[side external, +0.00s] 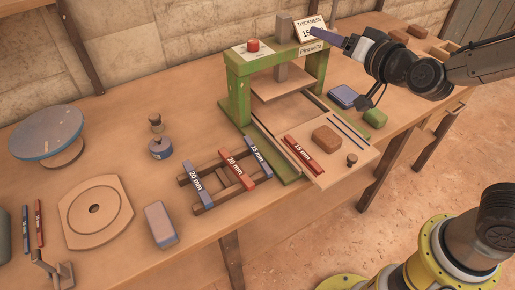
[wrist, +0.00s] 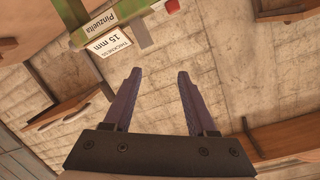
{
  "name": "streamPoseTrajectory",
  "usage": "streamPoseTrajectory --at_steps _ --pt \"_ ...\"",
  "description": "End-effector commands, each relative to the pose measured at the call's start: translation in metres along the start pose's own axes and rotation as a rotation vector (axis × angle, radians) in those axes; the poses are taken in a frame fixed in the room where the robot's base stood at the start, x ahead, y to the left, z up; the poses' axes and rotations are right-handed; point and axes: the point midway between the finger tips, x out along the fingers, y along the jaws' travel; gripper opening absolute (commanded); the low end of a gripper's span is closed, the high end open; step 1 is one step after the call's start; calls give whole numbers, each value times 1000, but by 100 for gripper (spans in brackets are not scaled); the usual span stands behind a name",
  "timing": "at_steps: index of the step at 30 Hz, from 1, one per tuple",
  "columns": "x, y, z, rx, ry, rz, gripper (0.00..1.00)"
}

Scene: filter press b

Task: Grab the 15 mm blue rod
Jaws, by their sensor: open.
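The blue rod marked 15 mm (side external: 257,152) lies across the right end of a wooden rack (side external: 221,180) in the side external view. On the same rack lie a red rod marked 20 mm (side external: 236,165) and a blue rod marked 20 mm (side external: 195,186). A red rod marked 15 mm (side external: 304,156) lies on the press board. My gripper (side external: 316,32) is high at the upper right, by the press's sign, well away from the rack. In the wrist view my gripper (wrist: 157,72) is open and empty; no rod shows there.
The green press (side external: 238,92) stands just behind the rack; its sign (side external: 305,28) reads thickness 15 mm. A brown block (side external: 326,138) sits on its board.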

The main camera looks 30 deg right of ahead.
Motion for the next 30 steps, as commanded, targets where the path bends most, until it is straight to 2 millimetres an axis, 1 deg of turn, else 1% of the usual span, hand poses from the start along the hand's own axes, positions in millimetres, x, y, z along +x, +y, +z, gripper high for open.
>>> streamPoseTrajectory --at_steps 1,2,3,5,6,8,9,11,12,15,18,20,22,26,30 --pt "10 -1 28 -8 7 20 57" --pt "15 0 41 -13 21 34 57" --pt "18 1 60 -26 41 53 57" --pt "20 4 93 -63 67 80 57" --pt "17 6 118 -101 80 94 57" --pt "9 11 156 -171 96 105 57" --pt "1 14 180 -222 100 104 57" --pt "-13 20 214 -301 94 94 57" --pt "-23 24 235 -351 79 81 57" --pt "-44 33 282 -456 10 37 57" --pt "-58 35 307 -519 -32 -9 57" --pt "-63 32 313 -532 -42 -28 57" --pt "-64 28 316 -533 -46 -40 57" --pt "-51 28 317 -532 -46 -39 57" --pt "-25 27 318 -530 -45 -35 57"
